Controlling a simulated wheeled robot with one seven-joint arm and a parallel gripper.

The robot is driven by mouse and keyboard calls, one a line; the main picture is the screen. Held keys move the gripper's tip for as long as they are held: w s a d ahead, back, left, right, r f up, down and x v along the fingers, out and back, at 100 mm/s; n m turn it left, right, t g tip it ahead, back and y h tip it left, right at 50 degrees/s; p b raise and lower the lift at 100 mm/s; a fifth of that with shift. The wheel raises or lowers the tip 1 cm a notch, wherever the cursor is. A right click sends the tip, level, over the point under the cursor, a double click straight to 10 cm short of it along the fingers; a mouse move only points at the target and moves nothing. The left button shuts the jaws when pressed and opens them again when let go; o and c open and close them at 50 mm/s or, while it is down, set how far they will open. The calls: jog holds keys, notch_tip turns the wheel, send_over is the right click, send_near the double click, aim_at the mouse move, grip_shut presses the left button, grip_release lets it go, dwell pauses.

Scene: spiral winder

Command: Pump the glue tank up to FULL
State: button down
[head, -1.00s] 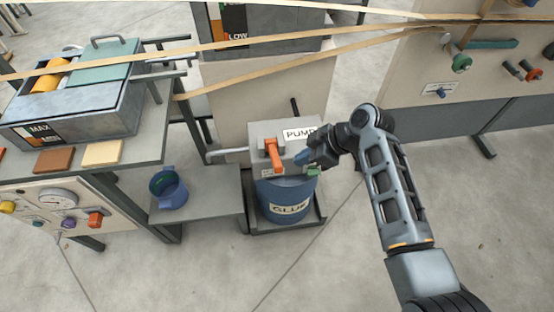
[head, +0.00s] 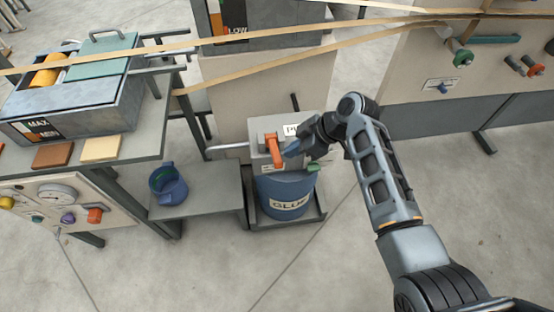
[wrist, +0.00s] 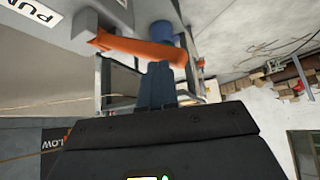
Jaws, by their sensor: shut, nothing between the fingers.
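The orange pump handle (head: 274,150) hangs down on the front of the grey pump box (head: 258,130), above the blue glue drum (head: 288,196). My gripper (head: 288,152) is shut and empty, just right of the handle. In the wrist view, the handle (wrist: 135,47) lies across just beyond my closed blue fingertips (wrist: 160,72); I cannot tell whether they touch. The grey tank (head: 270,42) behind has a gauge label reading LOW (head: 236,22); its upper part is cut off, so its level is not readable. My gripper partly covers the PUMP sign (head: 291,129).
A blue pitcher (head: 170,188) stands on a low grey shelf (head: 212,190) left of the pump. A grey pipe (head: 228,149) runs left from the pump box. Tan strips stretch across above. Open floor lies in front and right.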

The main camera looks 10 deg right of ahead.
aim_at(274, 150)
jog(key=b+x, duration=0.1)
jog(key=x, duration=0.2)
jog(key=shift+a+f+b, duration=0.15)
jog(key=shift+b, duration=0.2)
jog(key=shift+f, duration=0.1)
notch_tip(274, 150, down, 4)
jog(key=b, duration=0.4)
jog(key=shift+f, duration=0.15)
